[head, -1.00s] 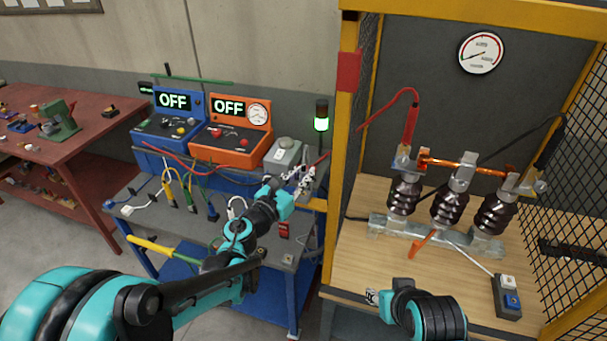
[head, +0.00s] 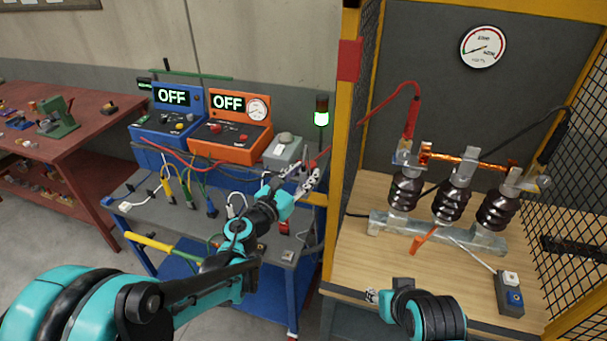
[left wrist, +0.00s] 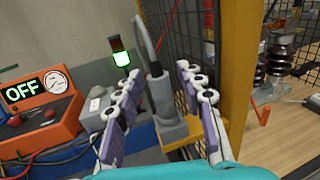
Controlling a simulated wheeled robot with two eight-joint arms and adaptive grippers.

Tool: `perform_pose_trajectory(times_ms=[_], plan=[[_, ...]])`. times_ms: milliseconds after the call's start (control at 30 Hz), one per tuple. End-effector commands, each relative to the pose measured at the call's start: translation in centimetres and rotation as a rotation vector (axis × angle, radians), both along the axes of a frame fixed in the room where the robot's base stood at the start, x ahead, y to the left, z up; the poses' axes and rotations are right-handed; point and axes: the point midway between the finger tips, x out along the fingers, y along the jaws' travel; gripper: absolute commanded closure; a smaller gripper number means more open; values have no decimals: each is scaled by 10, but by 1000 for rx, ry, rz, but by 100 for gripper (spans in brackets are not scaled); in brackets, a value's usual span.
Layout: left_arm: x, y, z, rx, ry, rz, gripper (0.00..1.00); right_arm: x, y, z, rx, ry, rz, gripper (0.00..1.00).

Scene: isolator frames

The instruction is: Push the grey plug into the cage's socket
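My left gripper (head: 301,180) is open beside the cage's yellow post. In the left wrist view its two fingers (left wrist: 157,76) stand apart on either side of the grey plug (left wrist: 158,92), with gaps at both sides. The plug is roughly upright and its grey cable rises from its top. Its lower end meets a grey block (left wrist: 178,131) by the yellow frame, likely the socket; how deep it sits cannot be told. My right gripper (head: 372,296) is at the wooden table's front edge, mostly hidden by its own wrist.
Left of the cage, a bench holds a blue OFF unit (head: 168,122), an orange OFF unit (head: 231,140), a grey box (head: 284,151) and several leads. A lit green lamp (head: 321,118) stands near the post. Brown insulators (head: 449,205) stand on the wooden table (head: 390,262).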

Motion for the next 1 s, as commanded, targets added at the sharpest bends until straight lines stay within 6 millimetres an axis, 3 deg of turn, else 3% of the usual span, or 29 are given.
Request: perform_pose_trajectory(times_ms=[367, 800, 1000], plan=[[-6, 4, 0, 0, 0, 1, 58, 0, 0, 0, 0, 0, 0, 60], [-79, 53, 0, 0, 0, 3, 58, 0, 0, 0, 0, 0, 0, 60], [-98, 64, 0, 0, 0, 1, 58, 0, 0, 0, 0, 0, 0, 60]])
